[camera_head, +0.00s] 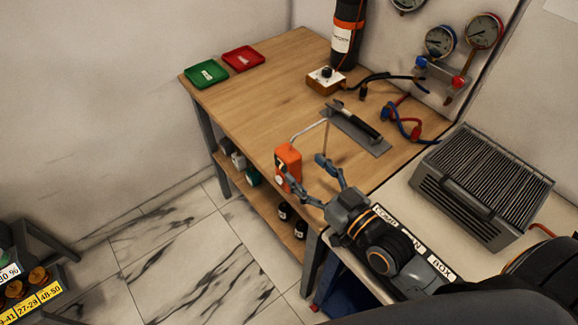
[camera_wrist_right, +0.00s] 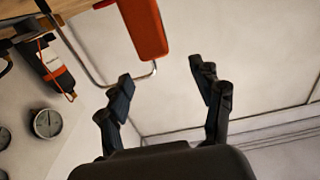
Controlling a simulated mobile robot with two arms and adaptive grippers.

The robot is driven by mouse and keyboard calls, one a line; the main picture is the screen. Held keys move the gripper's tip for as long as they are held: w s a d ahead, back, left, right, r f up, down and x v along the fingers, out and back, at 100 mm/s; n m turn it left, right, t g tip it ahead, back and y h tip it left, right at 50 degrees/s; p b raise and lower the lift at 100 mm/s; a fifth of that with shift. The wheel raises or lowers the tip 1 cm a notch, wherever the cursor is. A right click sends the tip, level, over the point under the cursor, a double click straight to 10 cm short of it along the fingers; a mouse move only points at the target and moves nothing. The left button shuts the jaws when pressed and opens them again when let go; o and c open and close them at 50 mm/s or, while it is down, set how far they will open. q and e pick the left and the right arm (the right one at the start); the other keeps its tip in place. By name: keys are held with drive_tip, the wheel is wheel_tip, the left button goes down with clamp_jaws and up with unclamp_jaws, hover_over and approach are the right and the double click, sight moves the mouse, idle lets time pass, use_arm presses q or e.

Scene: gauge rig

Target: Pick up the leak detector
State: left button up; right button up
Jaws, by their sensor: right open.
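The leak detector (camera_head: 288,163) appears to be the orange handheld unit with a thin bent metal probe, at the table's front edge in the head view. Its orange body (camera_wrist_right: 145,28) also shows at the top of the right wrist view, cut off by the frame. My right gripper (camera_head: 301,172) is open, its fingers spread close to the unit. In the right wrist view the fingertips (camera_wrist_right: 159,75) are apart with nothing between them, and the orange body lies beyond them. One finger overlaps the unit's lower part in the head view; I cannot tell whether they touch. My left gripper is not in view.
The wooden table (camera_head: 260,88) holds a green tray (camera_head: 206,73), a red tray (camera_head: 243,58), a black cylinder (camera_head: 346,40) and a grey mat (camera_head: 366,140) with a dark-handled tool. A grey ribbed unit (camera_head: 478,185) stands at right. The table's middle is clear.

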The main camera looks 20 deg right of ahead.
sight(296, 160)
drive_tip(key=x, duration=0.3)
drive_tip(key=shift+w+d+p, duration=0.1)
drive_tip(key=shift+w+p, duration=0.1)
drive_tip(key=shift+p, duration=0.1)
drive_tip(key=x, duration=0.1)
drive_tip(key=p+x, duration=0.1)
drive_tip(key=x, duration=0.1)
drive_tip(key=shift+w+f, duration=0.35)
drive_tip(key=shift+w, duration=0.05)
drive_tip(key=shift+w+f, duration=0.1)
drive_tip(key=shift+w, duration=0.25)
drive_tip(key=c, duration=1)
clamp_jaws()
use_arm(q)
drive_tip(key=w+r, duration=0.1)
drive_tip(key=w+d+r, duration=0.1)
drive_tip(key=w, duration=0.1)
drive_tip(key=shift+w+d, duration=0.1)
